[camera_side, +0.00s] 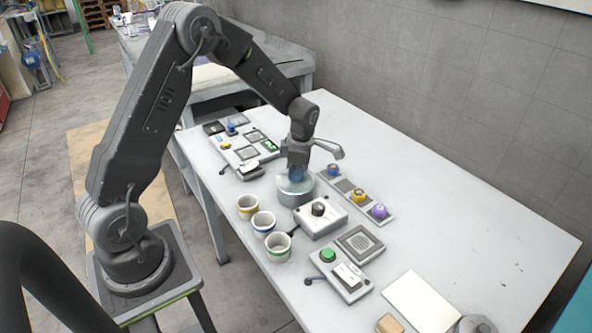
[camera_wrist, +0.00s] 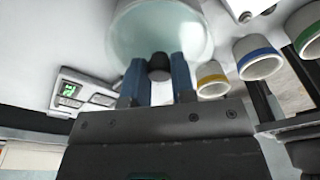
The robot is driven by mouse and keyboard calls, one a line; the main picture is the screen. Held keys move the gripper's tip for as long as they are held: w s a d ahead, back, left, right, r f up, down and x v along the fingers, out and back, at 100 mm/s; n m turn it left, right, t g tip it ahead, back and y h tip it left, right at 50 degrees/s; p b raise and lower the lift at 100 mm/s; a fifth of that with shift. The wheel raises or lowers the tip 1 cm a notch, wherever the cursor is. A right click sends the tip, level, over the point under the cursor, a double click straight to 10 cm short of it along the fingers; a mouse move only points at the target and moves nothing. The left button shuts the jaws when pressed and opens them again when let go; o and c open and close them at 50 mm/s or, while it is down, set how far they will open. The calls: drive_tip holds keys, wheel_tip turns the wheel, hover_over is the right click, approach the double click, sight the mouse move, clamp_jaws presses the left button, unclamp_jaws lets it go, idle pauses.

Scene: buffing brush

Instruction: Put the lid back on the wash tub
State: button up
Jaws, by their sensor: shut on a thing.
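The wash tub (camera_side: 298,199) is a round grey metal-looking vessel standing mid-table in the side view. Its pale translucent lid (camera_side: 283,184) is at the tub's top, under my gripper (camera_side: 297,174). I cannot tell whether the lid rests on the rim or is slightly above it. In the wrist view, the lid (camera_wrist: 165,30) is a large pale disc with a dark knob. There, the blue fingers of my gripper (camera_wrist: 158,80) stand on either side of that knob and are shut on it. My gripper partly hides the lid in the side view.
Three cups with yellow (camera_side: 248,207), blue (camera_side: 263,224) and green (camera_side: 278,247) bands stand in front of the tub. A black-knob box (camera_side: 331,224) is close at right. A strip with coloured pieces (camera_side: 345,187) lies behind.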

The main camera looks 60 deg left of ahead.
drive_tip(key=o, duration=1.5)
drive_tip(key=shift+c, duration=0.2)
drive_tip(key=shift+r, duration=0.1)
drive_tip(key=shift+r, duration=3.4)
clamp_jaws()
drive_tip(key=shift+f, duration=0.2)
drive_tip(key=shift+f, duration=1.05)
